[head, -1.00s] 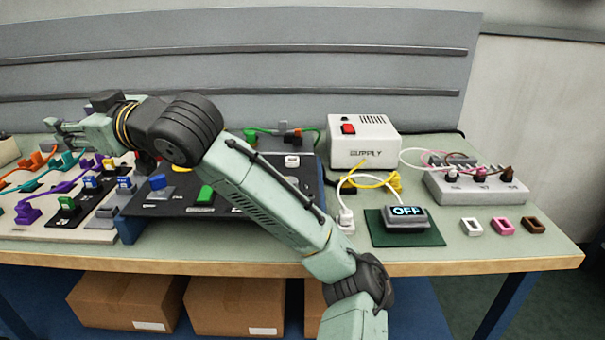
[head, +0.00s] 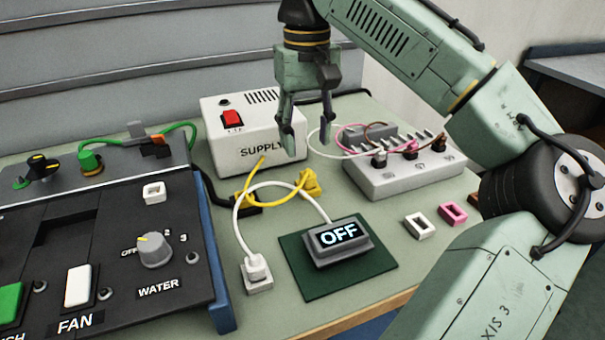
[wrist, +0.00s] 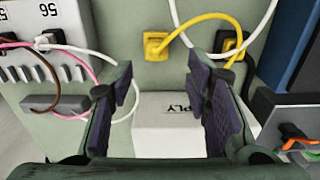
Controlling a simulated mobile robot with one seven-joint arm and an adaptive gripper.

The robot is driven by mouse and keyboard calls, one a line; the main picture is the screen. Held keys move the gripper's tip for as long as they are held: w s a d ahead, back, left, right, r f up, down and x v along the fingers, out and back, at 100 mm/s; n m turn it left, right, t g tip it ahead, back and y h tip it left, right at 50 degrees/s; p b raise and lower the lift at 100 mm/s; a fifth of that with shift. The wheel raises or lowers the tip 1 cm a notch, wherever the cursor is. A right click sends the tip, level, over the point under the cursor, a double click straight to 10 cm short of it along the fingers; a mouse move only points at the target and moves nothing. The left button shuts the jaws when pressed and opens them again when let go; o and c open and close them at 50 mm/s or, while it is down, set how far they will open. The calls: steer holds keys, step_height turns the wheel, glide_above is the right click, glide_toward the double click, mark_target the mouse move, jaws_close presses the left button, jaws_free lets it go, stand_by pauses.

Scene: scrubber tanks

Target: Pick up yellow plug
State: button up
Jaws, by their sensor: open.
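A yellow plug (head: 311,184) stands on the bench in front of the white supply box, and a yellow cable runs from it to a black socket piece (head: 243,203) on its left. In the wrist view the yellow plug (wrist: 155,46) lies just beyond the fingertips, slightly left of centre. My gripper (head: 306,135) points down beside the supply box, above and behind the plug, apart from it. Its two fingers are spread with nothing between them, as the wrist view also shows my gripper (wrist: 160,68).
The supply box (head: 250,135) with a red switch stands just left of my gripper. A grey terminal block (head: 400,175) with several cables is to the right. An OFF display (head: 340,240) on a green mat and a white plug (head: 257,270) are in front. A black control panel (head: 110,240) fills the left.

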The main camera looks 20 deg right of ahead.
mark_target(308, 173)
step_height(308, 173, down, 3)
steer(key=shift+f, duration=0.2)
steer(key=shift+w+d+f, duration=0.15)
steer(key=shift+f, duration=1.2)
steer(key=shift+w+d+f, duration=0.15)
steer(key=shift+f, duration=1.15)
steer(key=shift+c, duration=0.4)
jaws_close()
